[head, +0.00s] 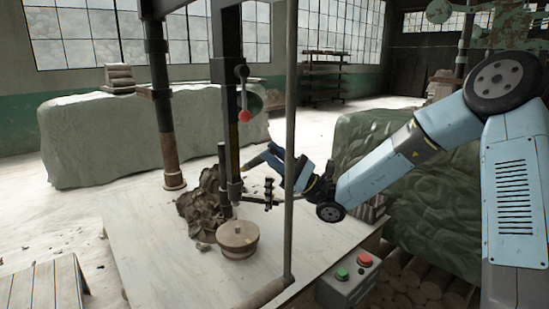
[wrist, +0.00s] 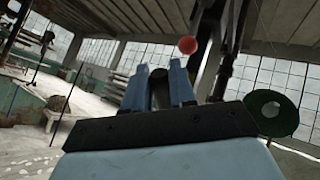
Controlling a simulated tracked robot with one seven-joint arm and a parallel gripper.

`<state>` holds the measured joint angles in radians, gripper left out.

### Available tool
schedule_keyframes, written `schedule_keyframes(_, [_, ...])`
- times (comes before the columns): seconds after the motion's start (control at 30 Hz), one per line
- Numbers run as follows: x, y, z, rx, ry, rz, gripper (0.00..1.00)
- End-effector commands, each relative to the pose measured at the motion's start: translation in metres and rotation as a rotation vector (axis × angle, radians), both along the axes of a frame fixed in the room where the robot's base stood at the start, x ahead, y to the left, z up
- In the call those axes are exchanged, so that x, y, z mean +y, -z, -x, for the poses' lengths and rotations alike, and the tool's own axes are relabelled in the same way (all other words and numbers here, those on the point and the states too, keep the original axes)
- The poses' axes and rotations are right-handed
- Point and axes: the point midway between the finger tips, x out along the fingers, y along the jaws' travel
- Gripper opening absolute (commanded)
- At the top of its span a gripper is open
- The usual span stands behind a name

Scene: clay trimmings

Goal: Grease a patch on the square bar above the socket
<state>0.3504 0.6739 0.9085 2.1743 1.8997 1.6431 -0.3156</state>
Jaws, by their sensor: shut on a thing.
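The square bar (head: 228,60) is a dark upright bar in the head view. It runs down to the socket (head: 233,192) above a round wooden block. A lever with a red ball (head: 245,116) hangs beside the bar; the ball also shows in the wrist view (wrist: 188,45). My gripper (head: 262,160) is close to the right of the bar, a little above the socket. In the wrist view its two blue fingers (wrist: 160,80) are shut on a dark thing (wrist: 160,95) between them. I cannot tell whether it touches the bar. No grease patch is clear.
The round wooden block (head: 238,238) stands on a pale table (head: 150,235) with a heap of brown clay (head: 200,205) behind it. A thin grey post (head: 290,130) rises in front of my arm. A control box (head: 347,280) with green and red buttons is at the table's front.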

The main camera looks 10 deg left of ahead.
Motion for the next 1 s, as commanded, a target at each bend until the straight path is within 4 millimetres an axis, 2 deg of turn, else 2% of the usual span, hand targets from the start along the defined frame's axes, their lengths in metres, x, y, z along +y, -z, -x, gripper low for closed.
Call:
schedule_keyframes(0.6, [0.027,0.0,0.029,0.0,-0.003,0.0,0.0])
schedule_keyframes(1.0, [0.023,0.0,0.032,-0.001,-0.001,0.001,0.0])
